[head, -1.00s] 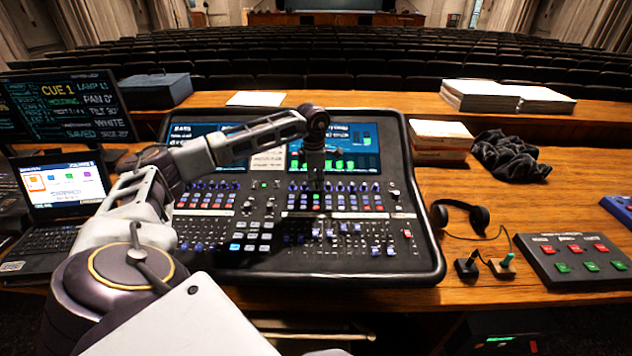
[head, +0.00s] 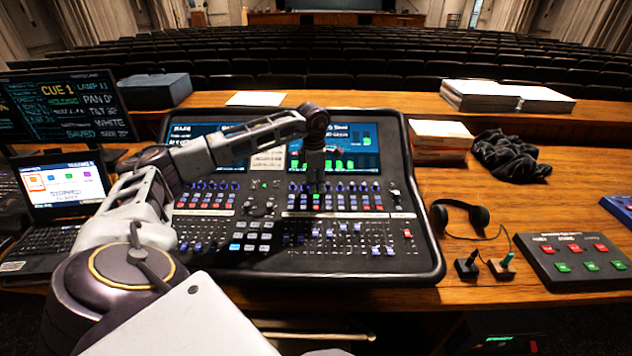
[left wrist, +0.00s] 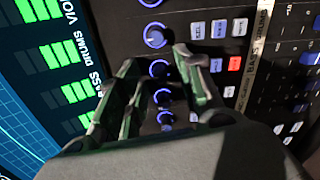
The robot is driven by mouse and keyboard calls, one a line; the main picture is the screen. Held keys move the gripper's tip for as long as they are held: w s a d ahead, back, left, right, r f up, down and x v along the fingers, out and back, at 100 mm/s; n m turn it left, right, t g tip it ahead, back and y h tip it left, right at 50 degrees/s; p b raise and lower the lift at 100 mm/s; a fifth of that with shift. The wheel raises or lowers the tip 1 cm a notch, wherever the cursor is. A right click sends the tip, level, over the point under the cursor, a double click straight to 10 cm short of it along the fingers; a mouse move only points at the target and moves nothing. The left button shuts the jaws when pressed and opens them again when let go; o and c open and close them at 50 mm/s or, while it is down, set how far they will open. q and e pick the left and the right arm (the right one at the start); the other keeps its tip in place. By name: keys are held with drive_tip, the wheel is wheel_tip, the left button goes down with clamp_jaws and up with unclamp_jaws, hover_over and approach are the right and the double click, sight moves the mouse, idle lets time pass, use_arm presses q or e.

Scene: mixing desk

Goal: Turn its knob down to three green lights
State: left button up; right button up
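The mixing desk (head: 420,225) has a slanted panel with rows of small knobs below a screen (head: 370,150) with green level bars. My left gripper (head: 315,190) points down over the knob row below the screen; its tips are hard to make out there. In the left wrist view, my left gripper's (left wrist: 158,62) two fingers are apart, on either side of a blue-lit knob (left wrist: 160,69). I cannot tell if they touch it. Green segments (left wrist: 62,54) labelled DRUMS show on the screen beside the fingers, with BASS segments (left wrist: 75,92) below. My right gripper is out of view.
Headphones (head: 462,214), two small joysticks (head: 502,266) and a button box (head: 575,260) are right of the desk. A laptop (head: 66,190) and a monitor (head: 65,108) stand left. Books (head: 440,140) and a dark cloth (head: 508,157) lie behind.

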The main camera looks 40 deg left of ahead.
use_arm(q)
wheel_tip(320, 180, up, 12)
drive_tip(key=s, duration=0.1)
drive_tip(key=shift+d, duration=0.15)
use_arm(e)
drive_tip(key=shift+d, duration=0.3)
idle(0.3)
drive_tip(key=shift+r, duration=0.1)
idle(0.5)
use_arm(q)
wheel_tip(320, 180, up, 10)
drive_tip(key=p, duration=0.9)
drive_tip(key=shift+f, duration=0.25)
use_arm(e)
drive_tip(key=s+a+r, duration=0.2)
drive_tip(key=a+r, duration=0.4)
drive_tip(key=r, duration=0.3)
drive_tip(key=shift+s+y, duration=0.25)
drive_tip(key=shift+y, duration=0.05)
use_arm(q)
drive_tip(key=shift+r+p, duration=0.15)
drive_tip(key=shift+p, duration=0.25)
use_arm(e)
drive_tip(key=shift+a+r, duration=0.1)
